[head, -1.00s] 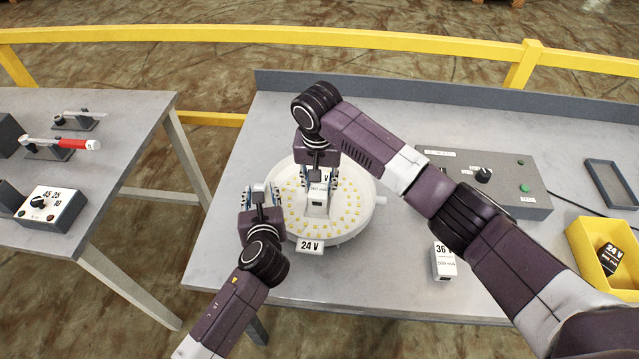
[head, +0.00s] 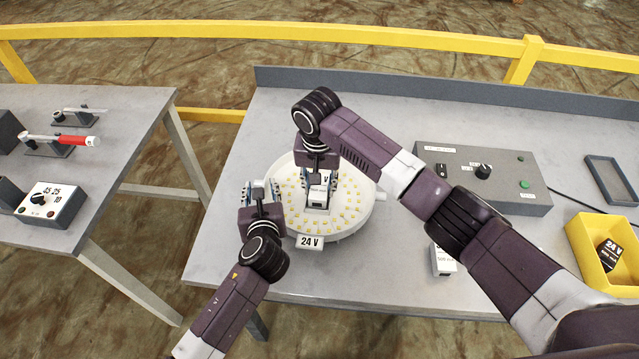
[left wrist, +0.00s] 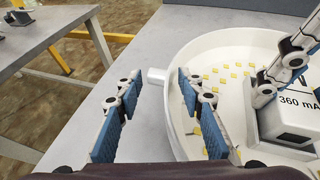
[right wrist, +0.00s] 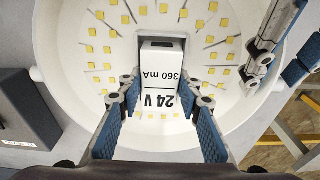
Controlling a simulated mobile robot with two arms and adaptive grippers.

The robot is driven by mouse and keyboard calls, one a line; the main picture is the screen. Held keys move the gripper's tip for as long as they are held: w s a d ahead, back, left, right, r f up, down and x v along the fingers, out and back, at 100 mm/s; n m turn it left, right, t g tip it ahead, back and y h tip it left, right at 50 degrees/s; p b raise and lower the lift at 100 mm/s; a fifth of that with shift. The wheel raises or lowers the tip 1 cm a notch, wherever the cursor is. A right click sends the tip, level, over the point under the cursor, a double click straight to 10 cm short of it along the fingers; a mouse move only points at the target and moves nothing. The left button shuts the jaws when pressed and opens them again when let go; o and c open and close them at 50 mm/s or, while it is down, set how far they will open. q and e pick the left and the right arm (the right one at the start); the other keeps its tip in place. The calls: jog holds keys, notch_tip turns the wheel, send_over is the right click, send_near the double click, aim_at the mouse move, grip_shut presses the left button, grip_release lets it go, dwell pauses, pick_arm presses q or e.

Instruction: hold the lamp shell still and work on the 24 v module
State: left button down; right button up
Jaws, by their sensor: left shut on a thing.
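The white round lamp shell (head: 361,215) lies on the bench with yellow LEDs on its inside floor and a 24 V tag (head: 310,242) at its front. My left gripper (head: 262,190) is shut on the shell at its left side; its blue-padded fingers (left wrist: 157,97) show beside the rim in the left wrist view. The white 24 V module (right wrist: 161,72) sits in the middle of the shell, its "24 V 360 mA" label readable in the right wrist view. My right gripper (right wrist: 158,88) is open, its fingers spread on either side of the module; contact is unclear.
A 36 V module (head: 443,262) stands on the bench, partly behind my right arm. A grey control box (head: 515,180) is behind it. A yellow bin (head: 585,245) holds a dark 24 V module (head: 609,253). A second table (head: 120,125) at left carries tools and a dial box (head: 50,205).

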aim_at(318, 191)
pick_arm(q)
jog(key=shift+f, duration=0.15)
pick_arm(e)
jog(key=o, duration=0.5)
jog(key=shift+f, duration=0.1)
jog(key=r, duration=0.4)
jog(key=s+r, duration=0.1)
jog(key=r, duration=0.7)
jog(key=shift+s+a, duration=0.1)
jog(key=shift+s, duration=0.15)
pick_arm(q)
jog(key=c, duration=1.2)
grip_release()
jog(key=shift+s, duration=0.1)
